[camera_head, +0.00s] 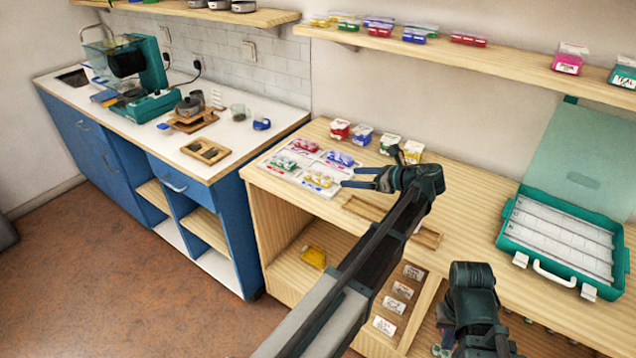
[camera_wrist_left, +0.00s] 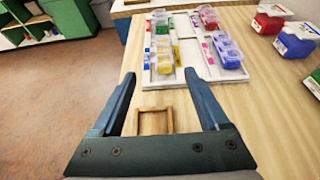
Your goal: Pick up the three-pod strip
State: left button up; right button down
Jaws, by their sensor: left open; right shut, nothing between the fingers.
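Pod strips with clear lids sit on a white board (camera_head: 322,190) on the wooden counter: a yellow strip (camera_head: 318,179), a green strip (camera_head: 284,163), a red strip (camera_head: 305,146) and a blue strip (camera_head: 340,158). I cannot tell which has three pods. My left gripper (camera_head: 352,178) is open and empty at the board's right edge. In the left wrist view its fingertips (camera_wrist_left: 160,76) are apart, with the yellow strip (camera_wrist_left: 163,62) just beyond them and the blue strip (camera_wrist_left: 228,52) to the right. My right gripper (camera_head: 473,285) is shut and empty at the counter's front edge; its fingertips are not clear.
A small wooden tray (camera_wrist_left: 155,121) lies in front of the board. Small coloured boxes (camera_head: 361,135) stand behind it. An open teal case (camera_head: 562,240) is at the right. A wall shelf (camera_head: 480,62) runs above.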

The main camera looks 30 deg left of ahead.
pick_arm(q)
jog(key=b, duration=0.3)
send_near(319, 174)
jog(key=a, duration=0.1)
jog(key=a+f, duration=0.1)
jog(key=a, duration=0.1)
jog(key=shift+s+f, duration=0.25)
jog(key=shift+s, duration=0.05)
jog(key=shift+a+f, duration=0.1)
jog(key=shift+a, duration=0.35)
jog(key=x, duration=0.1)
jog(key=b+x, duration=0.1)
jog(key=x, duration=0.1)
jog(key=b+x, duration=0.1)
jog(key=x, duration=0.1)
jog(key=shift+w+f, duration=0.15)
jog(key=shift+w, duration=0.2)
grip_shut()
